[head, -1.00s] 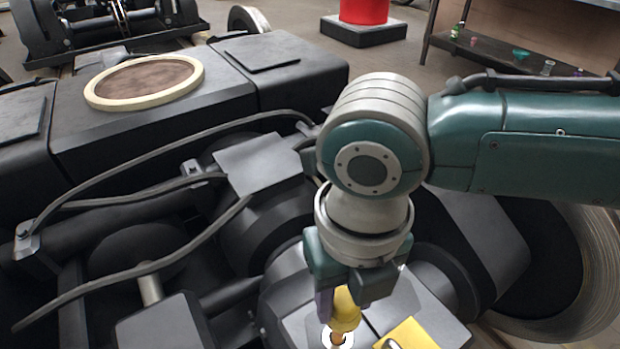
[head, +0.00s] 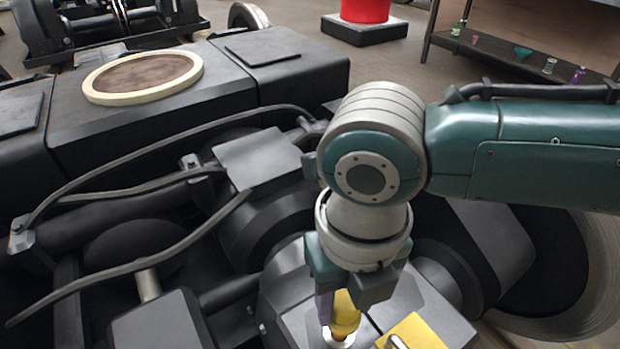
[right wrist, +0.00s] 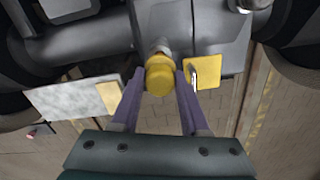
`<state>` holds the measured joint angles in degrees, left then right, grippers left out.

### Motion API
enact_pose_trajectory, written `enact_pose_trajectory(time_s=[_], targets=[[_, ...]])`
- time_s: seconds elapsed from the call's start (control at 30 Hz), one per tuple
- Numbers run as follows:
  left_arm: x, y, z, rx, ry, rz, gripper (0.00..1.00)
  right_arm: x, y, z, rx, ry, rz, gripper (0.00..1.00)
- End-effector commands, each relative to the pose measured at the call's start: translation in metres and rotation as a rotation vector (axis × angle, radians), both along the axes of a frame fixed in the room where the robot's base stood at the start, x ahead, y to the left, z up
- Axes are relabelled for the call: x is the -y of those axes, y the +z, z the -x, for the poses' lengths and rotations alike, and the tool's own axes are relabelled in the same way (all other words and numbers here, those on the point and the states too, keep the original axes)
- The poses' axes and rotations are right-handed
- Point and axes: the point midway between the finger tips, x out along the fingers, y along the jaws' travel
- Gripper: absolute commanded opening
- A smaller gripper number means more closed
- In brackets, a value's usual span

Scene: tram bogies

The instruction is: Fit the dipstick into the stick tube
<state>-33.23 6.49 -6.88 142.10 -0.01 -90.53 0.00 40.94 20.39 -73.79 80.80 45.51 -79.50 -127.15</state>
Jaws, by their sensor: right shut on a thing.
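The dipstick's yellow handle (head: 345,312) is between the fingers of my right gripper (head: 334,302), which is shut on it and points down. A short orange-brown part shows below the handle, at a pale ring (head: 338,342) on the dark housing that looks like the mouth of the stick tube. In the right wrist view the handle (right wrist: 160,80) sits between the two purple fingers, in line with a metallic collar (right wrist: 161,47). The stick's lower part is hidden, and I cannot tell whether the handle touches the ring. My left gripper is not in view.
A yellow plate with a metal piece (head: 418,331) lies close right of the ring; it also shows in the right wrist view (right wrist: 208,72). Dark hoses (head: 130,268) and the bogie frame are at left. A shelf (head: 500,52) with small items stands at back right.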

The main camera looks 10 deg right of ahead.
Motion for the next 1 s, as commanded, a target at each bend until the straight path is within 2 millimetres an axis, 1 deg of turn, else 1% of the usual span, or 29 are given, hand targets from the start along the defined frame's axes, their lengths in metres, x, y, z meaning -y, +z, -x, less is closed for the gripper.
enact_pose_trajectory(time_s=[1.0], targets=[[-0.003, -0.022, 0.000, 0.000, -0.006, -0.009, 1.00, 0.000, -0.027, 0.000, 0.000, 0.000, 0.000, 0.00]])
